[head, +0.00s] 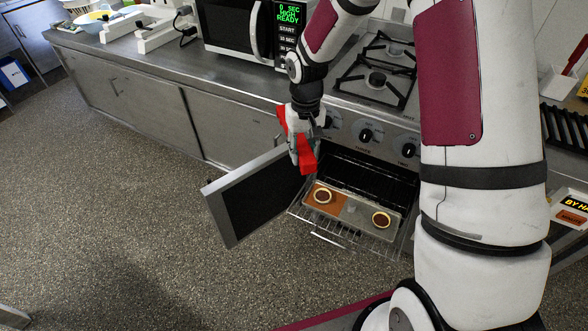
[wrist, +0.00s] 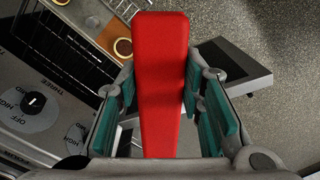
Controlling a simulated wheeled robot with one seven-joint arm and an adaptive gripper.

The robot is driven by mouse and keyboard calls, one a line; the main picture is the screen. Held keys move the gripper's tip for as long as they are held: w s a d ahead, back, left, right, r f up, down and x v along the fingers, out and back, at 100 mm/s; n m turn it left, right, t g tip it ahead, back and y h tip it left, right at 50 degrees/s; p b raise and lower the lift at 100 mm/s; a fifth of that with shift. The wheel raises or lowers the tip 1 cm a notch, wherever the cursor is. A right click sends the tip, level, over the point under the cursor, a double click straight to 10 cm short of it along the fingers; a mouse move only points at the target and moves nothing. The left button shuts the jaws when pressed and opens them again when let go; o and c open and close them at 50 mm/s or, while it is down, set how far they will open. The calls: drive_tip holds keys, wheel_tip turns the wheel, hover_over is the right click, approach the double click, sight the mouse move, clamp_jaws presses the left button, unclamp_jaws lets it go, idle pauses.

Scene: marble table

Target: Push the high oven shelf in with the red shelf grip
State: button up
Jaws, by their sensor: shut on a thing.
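The red shelf grip (head: 307,158) is a long red bar held in my gripper (head: 301,140), above the left side of the open oven front. In the wrist view the red shelf grip (wrist: 161,60) runs between the teal pads of my gripper (wrist: 160,92), which is shut on it. The oven shelf (head: 328,237) is a wire rack that sticks out of the oven, below and apart from the grip. A metal tray (head: 352,208) with two round items lies on it. Dark wire racking (head: 365,175) shows inside; I cannot tell which level the extended shelf is on.
The oven door (head: 258,195) stands swung open to the left of the shelf. Control knobs (head: 366,135) line the panel above the opening. A gas hob (head: 375,75) and a microwave (head: 238,28) are above and behind. The floor in front is clear.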

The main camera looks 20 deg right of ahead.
drive_tip(key=w+f+b, duration=0.3)
drive_tip(key=f+b, duration=0.3)
drive_tip(key=f, duration=0.1)
drive_tip(key=w+f+b, duration=0.4)
drive_tip(key=f+b, duration=0.3)
drive_tip(key=shift+d+f, duration=0.15)
drive_tip(key=shift+f, duration=0.15)
drive_tip(key=shift+r, duration=0.1)
